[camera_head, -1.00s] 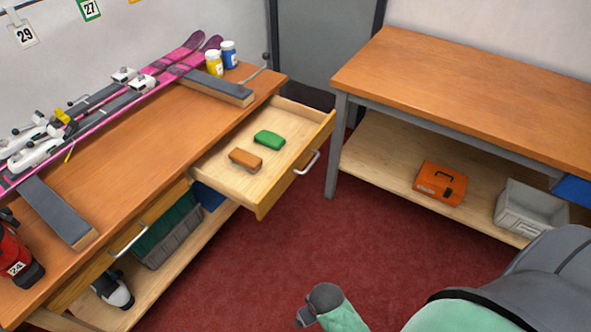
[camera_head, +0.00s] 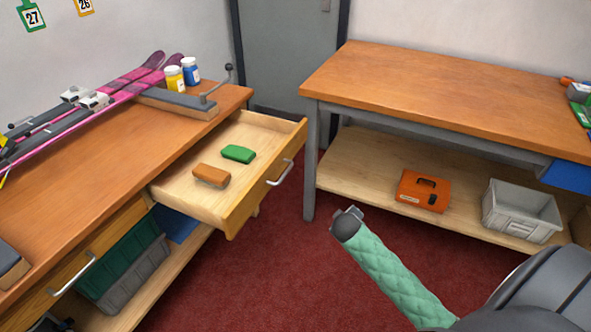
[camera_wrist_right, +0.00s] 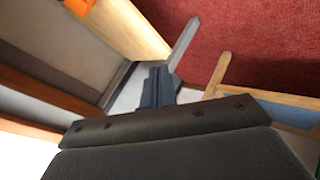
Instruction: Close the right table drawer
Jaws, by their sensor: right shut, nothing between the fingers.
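The right table drawer (camera_head: 222,205) is pulled well out from the left bench in the head view. Its front carries a silver bar handle (camera_head: 281,174). An orange block (camera_head: 211,175) and a green block (camera_head: 238,153) lie inside it. My right gripper (camera_head: 349,213) is on a mint-sleeved arm, to the right of the drawer front and apart from it. It is shut and empty. Its fingers (camera_wrist_right: 156,88) also show in the right wrist view, where I cannot make out the drawer for certain. My left gripper is out of view.
A second bench (camera_head: 440,90) stands at the right, its grey leg (camera_head: 309,165) close behind my right gripper. Its lower shelf holds an orange toolbox (camera_head: 423,190) and a grey bin (camera_head: 520,211). Red floor (camera_head: 275,265) is clear before the drawer. Skis (camera_head: 90,105) lie on the left bench.

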